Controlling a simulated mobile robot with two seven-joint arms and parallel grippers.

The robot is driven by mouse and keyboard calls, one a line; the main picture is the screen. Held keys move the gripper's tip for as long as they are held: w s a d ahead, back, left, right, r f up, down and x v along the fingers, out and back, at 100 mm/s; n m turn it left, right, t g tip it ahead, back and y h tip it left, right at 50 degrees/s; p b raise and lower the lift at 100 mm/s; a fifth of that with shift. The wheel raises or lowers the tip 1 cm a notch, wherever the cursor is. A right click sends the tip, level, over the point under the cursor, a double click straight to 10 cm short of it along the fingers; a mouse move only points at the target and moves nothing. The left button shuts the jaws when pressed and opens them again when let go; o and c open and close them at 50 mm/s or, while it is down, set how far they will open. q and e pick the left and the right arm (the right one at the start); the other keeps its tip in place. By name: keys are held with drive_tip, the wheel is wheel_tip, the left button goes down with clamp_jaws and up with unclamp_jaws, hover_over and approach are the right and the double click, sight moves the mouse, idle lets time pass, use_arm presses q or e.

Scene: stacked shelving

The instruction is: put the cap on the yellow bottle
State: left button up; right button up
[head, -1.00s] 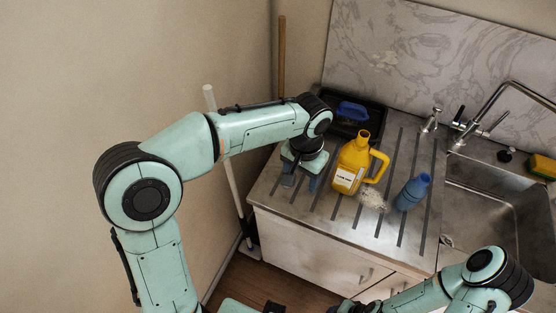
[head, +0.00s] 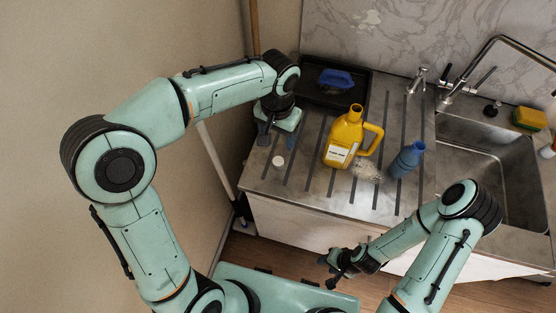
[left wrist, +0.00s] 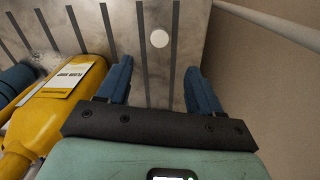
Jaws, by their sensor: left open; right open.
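The yellow bottle (head: 341,152), with a handle and a white label, stands upright on the ribbed steel drainboard; its neck is bare. It also shows in the left wrist view (left wrist: 62,105), left of the fingers. A small white round cap (head: 278,161) lies on the drainboard left of the bottle. In the left wrist view the cap (left wrist: 160,38) lies beyond the fingertips, about midway between them. My left gripper (head: 276,139) is open and empty, pointing down just behind the cap. My right gripper (head: 333,268) is open and empty, in front of the counter.
A blue bottle (head: 406,160) stands right of the yellow one, with a pale scrubby patch (head: 368,172) between them. Behind is a black tray (head: 318,88) holding a blue-handled brush (head: 337,79). The sink (head: 480,150) is at right. A pale pole leans at the left counter edge.

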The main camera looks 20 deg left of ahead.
use_arm(q)
hover_over(278, 161)
drive_tip(key=f, duration=0.6)
drive_tip(key=shift+s+a+f+b, duration=0.1)
drive_tip(key=shift+s+f+b, duration=0.1)
drive_tip(key=shift+b, duration=0.1)
drive_tip(key=shift+w+f, duration=0.1)
drive_tip(key=shift+f, duration=0.3)
wheel_tip(278, 161, down, 5)
drive_tip(key=shift+w+f, duration=0.1)
drive_tip(key=c, duration=1.1)
